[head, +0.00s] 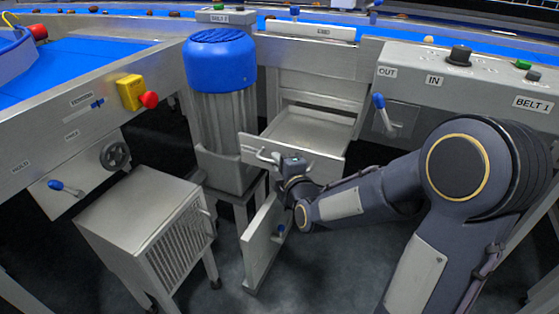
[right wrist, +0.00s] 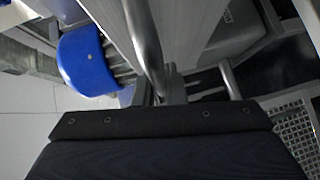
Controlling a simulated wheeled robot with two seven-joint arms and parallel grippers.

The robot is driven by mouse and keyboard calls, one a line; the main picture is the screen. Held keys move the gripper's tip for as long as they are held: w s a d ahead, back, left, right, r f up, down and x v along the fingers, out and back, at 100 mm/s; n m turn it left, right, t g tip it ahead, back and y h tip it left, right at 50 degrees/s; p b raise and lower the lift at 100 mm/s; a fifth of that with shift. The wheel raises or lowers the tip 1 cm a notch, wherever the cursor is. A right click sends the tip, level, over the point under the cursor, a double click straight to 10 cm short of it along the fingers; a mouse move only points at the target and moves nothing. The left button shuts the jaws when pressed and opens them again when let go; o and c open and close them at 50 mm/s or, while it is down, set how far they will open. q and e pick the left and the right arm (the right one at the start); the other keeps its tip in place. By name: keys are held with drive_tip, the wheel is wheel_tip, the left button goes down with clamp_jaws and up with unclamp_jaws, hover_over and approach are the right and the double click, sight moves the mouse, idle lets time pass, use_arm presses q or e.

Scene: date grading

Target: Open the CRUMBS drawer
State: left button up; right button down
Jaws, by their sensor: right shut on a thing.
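The steel drawer (head: 312,130) in the middle of the head view stands pulled out from its frame, with its inside showing empty. Its front panel (head: 322,166) faces me and carries a bar handle, which also shows as a rounded metal bar (right wrist: 143,40) in the right wrist view. My right gripper (head: 275,159) is at this handle and shut on it. The fingertips are small and partly hidden. I cannot read a label on the drawer front. My left gripper is not in view.
A blue-capped motor (head: 222,105) stands close left of the drawer. A steel box (head: 140,220) on legs is at lower left. A hinged-looking panel (head: 262,245) hangs below the drawer. The BELT 1 control box (head: 470,85) is at right. Open floor lies in front.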

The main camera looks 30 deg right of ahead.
drive_tip(key=c, duration=1.5)
unclamp_jaws()
drive_tip(key=s, duration=0.2)
drive_tip(key=s+p, duration=0.1)
drive_tip(key=s, duration=0.2)
drive_tip(key=s+r+p, duration=0.1)
drive_tip(key=s, duration=0.1)
drive_tip(key=shift+s+a, duration=0.25)
drive_tip(key=shift+s, duration=0.1)
